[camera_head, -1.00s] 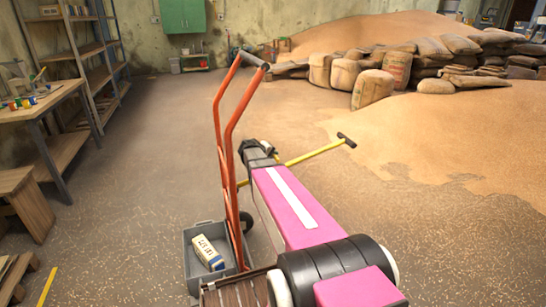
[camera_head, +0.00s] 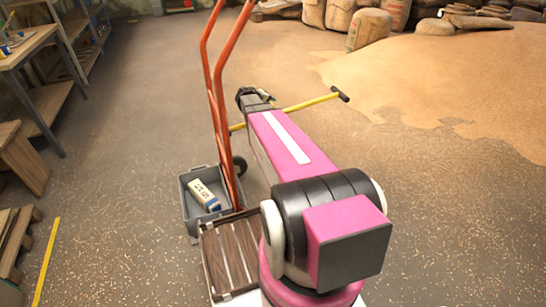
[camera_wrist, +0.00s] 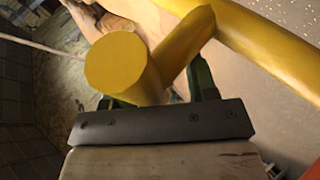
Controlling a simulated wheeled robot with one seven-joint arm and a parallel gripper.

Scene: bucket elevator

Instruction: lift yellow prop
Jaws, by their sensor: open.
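The yellow prop (camera_head: 312,103) is a slim bar with a black cross-grip at its right end. In the head view it slants across beyond the far end of my arm, and part of it is hidden there. In the wrist view the yellow prop (camera_wrist: 265,45) looms close, with a round end face at left and a thick tube running off to the right. My gripper (camera_wrist: 160,92) is open, its green fingers on either side of the yellow part and partly covered by it. I cannot tell whether they touch it. In the head view the fingers are not clear.
An orange hand truck (camera_head: 220,100) stands close to the left of my arm. A grey bin (camera_head: 192,217) holding a pale carton (camera_head: 204,194) sits by it. A wooden bench (camera_head: 28,55) is at left. Sacks (camera_head: 369,27) and a grain heap (camera_head: 460,80) lie at right. The floor between is clear.

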